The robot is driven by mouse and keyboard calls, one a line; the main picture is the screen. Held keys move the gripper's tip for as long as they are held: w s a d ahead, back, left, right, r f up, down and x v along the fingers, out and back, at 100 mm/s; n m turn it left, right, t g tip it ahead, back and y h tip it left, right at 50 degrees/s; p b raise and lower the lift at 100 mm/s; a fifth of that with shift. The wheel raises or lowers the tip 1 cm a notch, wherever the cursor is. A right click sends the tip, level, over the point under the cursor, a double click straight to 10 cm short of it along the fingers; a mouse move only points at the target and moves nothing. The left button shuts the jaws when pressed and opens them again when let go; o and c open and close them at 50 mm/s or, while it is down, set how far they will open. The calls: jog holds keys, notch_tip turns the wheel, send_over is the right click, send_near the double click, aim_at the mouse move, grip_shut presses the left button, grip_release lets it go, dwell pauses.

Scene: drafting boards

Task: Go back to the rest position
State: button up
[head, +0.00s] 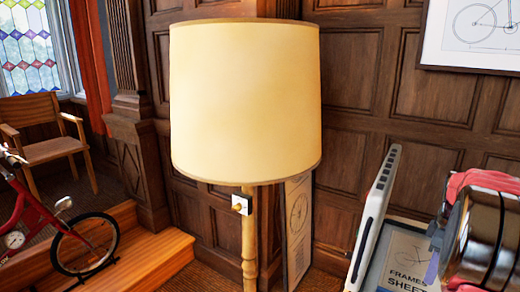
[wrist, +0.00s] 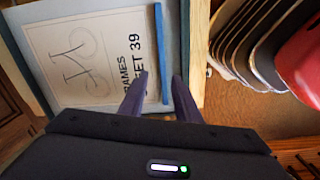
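My gripper (wrist: 160,76) shows in the wrist view with its two dark fingers apart and nothing held between them. Beyond the fingers is a drafting board (wrist: 198,40) with a pale wooden edge. A sheet (wrist: 75,60) with a bicycle-frame drawing and the words "FRAMES" and "SHEET 39", partly covered by the left finger, lies on it. A blue strip (wrist: 161,45) lies along the sheet's right side, its near end showing between the fingertips without visible contact.
A pale tilted slab (head: 375,215) rises beside the sheet. A red bicycle (head: 40,215) and wooden chair (head: 50,140) are at left. Dark curved slats (wrist: 250,45) are right of the board.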

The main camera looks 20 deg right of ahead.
jog(key=s+a+r+m+t, duration=0.1)
jog(key=s+a+r+m, duration=0.1)
jog(key=a, duration=1.3)
jog(key=s+a+r+m+t, duration=0.1)
jog(key=s+a+r+t, duration=0.1)
jog(key=a, duration=1.3)
jog(key=s+a+r+m+t, duration=0.2)
jog(key=s+a+r, duration=0.1)
jog(key=a, duration=1.2)
jog(key=shift+s+r+m, duration=0.15)
jog(key=shift+m, duration=0.15)
jog(key=shift+d, duration=0.1)
